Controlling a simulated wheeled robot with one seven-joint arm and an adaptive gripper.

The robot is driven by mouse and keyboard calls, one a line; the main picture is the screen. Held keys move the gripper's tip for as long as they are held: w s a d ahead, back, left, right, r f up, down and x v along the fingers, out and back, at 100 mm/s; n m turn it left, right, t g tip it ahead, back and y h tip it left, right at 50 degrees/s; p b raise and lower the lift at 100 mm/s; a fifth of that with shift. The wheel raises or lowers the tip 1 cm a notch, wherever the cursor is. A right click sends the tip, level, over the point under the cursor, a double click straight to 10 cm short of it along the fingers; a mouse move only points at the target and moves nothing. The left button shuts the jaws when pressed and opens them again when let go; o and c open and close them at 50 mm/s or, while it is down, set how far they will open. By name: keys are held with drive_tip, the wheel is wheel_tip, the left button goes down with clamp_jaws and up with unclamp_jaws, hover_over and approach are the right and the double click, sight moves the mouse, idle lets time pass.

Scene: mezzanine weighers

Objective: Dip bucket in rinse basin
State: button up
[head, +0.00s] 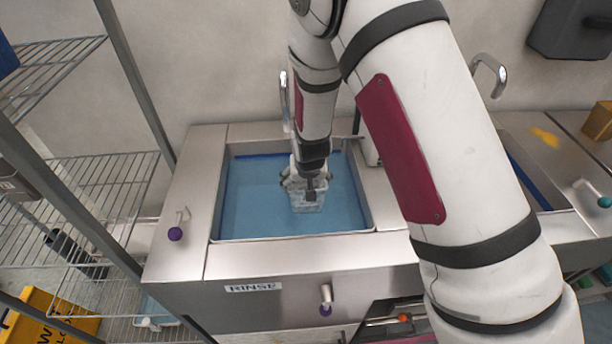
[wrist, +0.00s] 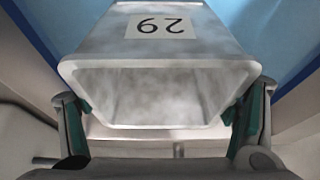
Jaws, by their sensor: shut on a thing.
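The rinse basin (head: 215,205) is a steel sink of blue water with a "RINSE" label on its front. My gripper (head: 305,185) is down inside the basin's opening. It is shut on the bucket (head: 308,203), a small pale grey bucket at the middle of the basin. In the wrist view the bucket (wrist: 160,50) fills the middle, with an upside-down "29" label and its open mouth facing the camera. The fingers of my gripper (wrist: 165,118) press on both sides of its rim. I cannot tell how deep the bucket sits in the water.
A wire shelf rack (head: 100,190) stands at the left, close to the basin. A second basin (head: 535,180) lies to the right, partly behind my arm. Curved taps (head: 490,70) rise at the back. A yellow floor sign (head: 45,318) is at the lower left.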

drive_tip(key=shift+f+b, duration=1.8)
drive_tip(key=shift+f, duration=3.3)
drive_tip(key=shift+r+p, duration=2.05)
drive_tip(key=shift+r, duration=2.45)
wheel_tip(320, 180, up, 14)
drive_tip(key=p, duration=0.4)
drive_tip(key=shift+p, duration=0.35)
